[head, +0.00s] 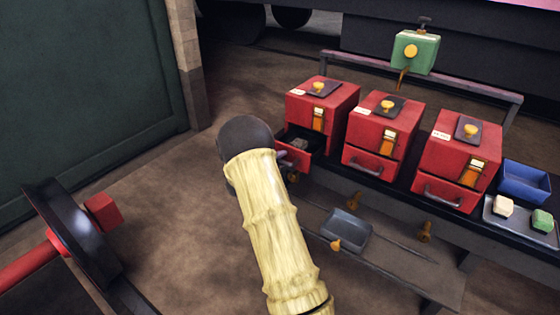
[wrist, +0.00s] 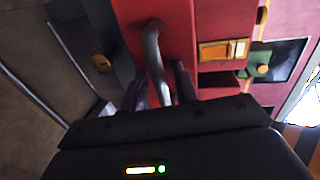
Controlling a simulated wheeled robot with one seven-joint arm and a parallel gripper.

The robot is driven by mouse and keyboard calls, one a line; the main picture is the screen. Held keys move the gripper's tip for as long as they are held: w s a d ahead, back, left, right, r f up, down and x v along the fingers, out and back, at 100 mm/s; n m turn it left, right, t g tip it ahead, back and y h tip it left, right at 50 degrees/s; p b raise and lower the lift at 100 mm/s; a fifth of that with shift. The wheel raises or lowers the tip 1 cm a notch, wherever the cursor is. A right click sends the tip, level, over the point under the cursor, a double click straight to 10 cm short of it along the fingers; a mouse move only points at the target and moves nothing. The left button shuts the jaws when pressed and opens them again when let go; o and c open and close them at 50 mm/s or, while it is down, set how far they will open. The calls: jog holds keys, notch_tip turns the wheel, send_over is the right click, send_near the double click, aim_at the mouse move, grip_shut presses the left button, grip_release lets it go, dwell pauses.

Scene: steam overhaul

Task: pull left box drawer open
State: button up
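The left red box (head: 325,105) stands at the left end of the bench. Its lower drawer (head: 300,158) is pulled partly out, and a greyish thing shows inside. My gripper (head: 284,160) is at the drawer front, mostly hidden by my arm in the head view. In the wrist view the metal handle (wrist: 152,45) on the red drawer front runs down between the dark fingers of my gripper (wrist: 160,92). The fingers sit close on both sides of the handle and look shut on it.
The middle red box (head: 380,140) and the right red box (head: 455,165) have shut drawers. A blue bin (head: 525,182) stands at the right. A grey tray (head: 347,230) sits on the lower shelf. A black-rimmed wheel (head: 75,235) stands at left; open floor lies between.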

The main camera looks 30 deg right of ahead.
jog(key=shift+w, duration=0.1)
jog(key=shift+d, duration=0.15)
jog(key=p+v, duration=0.2)
jog(key=v, duration=1.5)
jog(key=shift+a, duration=0.3)
